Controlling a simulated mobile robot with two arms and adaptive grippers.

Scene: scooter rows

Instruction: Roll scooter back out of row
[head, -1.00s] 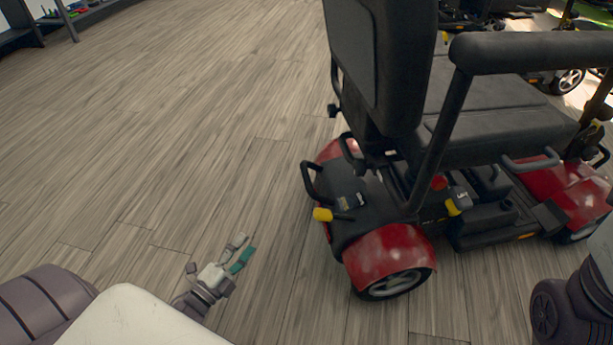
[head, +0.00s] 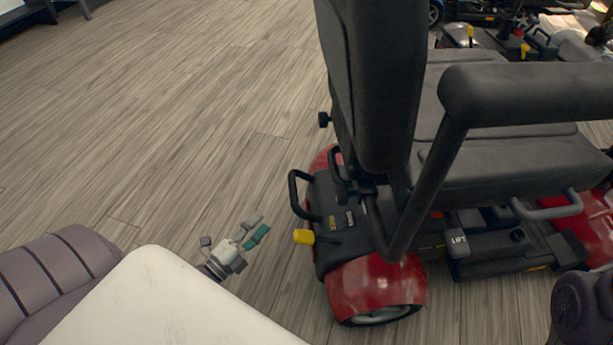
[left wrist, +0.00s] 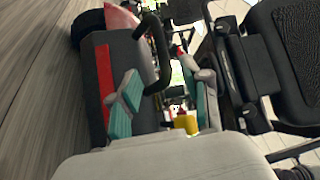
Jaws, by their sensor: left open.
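The red and black scooter (head: 370,285) stands on the wood floor at the right in the head view, its rear toward me. A black looped handle (head: 299,192) and a yellow lever (head: 304,237) stick out at its rear. My left gripper (head: 259,228) is open and empty, left of the yellow lever and apart from it. In the left wrist view the open fingers (left wrist: 165,105) have the black looped handle (left wrist: 155,50) and the yellow lever (left wrist: 186,124) beyond and between them. My right gripper is not in view; part of my right arm shows at the lower right.
The black seat (head: 510,160) and armrest (head: 530,90) overhang the scooter's right side. More scooters (head: 500,35) stand at the back right. The wood floor (head: 150,130) to the left is clear.

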